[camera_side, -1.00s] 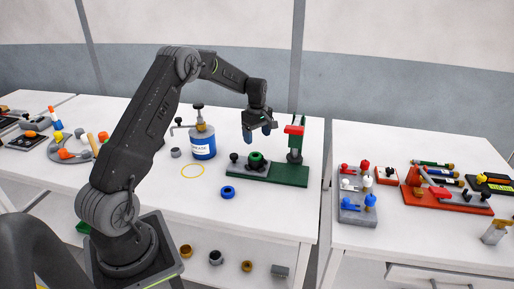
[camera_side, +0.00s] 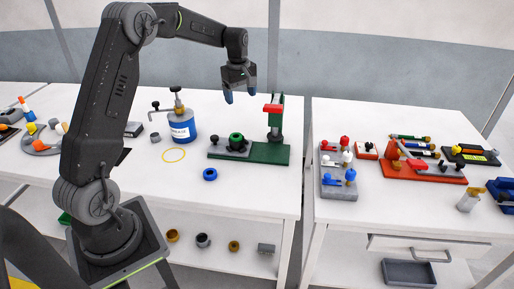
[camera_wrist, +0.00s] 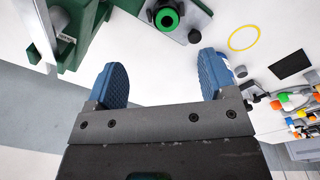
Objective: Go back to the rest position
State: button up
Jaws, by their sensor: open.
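My gripper (camera_side: 240,95) is open and empty, held in the air above the back of the table. Its two blue fingers stand apart in the wrist view (camera_wrist: 165,85), with nothing between them. A blue ring (camera_side: 210,174) lies on the table in front of the fixture.
A blue canister (camera_side: 183,128) and a yellow ring (camera_side: 174,155) are left of the fixture. A second table at right holds a grey block with coloured knobs (camera_side: 338,187) and a red fixture (camera_side: 425,172). The air around my gripper is clear.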

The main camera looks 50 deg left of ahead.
jog(key=s+d+r+m+t, duration=0.1)
jog(key=s+d+r+m, duration=0.4)
jog(key=d, duration=0.3)
jog(key=s+d+r+m+t, duration=0.1)
jog(key=s+d+r+m, duration=0.2)
jog(key=s+d+r, duration=0.4)
jog(key=s+d+f+m+t, duration=0.2)
jog(key=s+d+m, duration=0.7)
jog(key=s, duration=0.6)
jog(key=shift+d+f+m+t, duration=0.35)
jog(key=shift+d+t, duration=0.15)
jog(key=shift+d, duration=0.3)
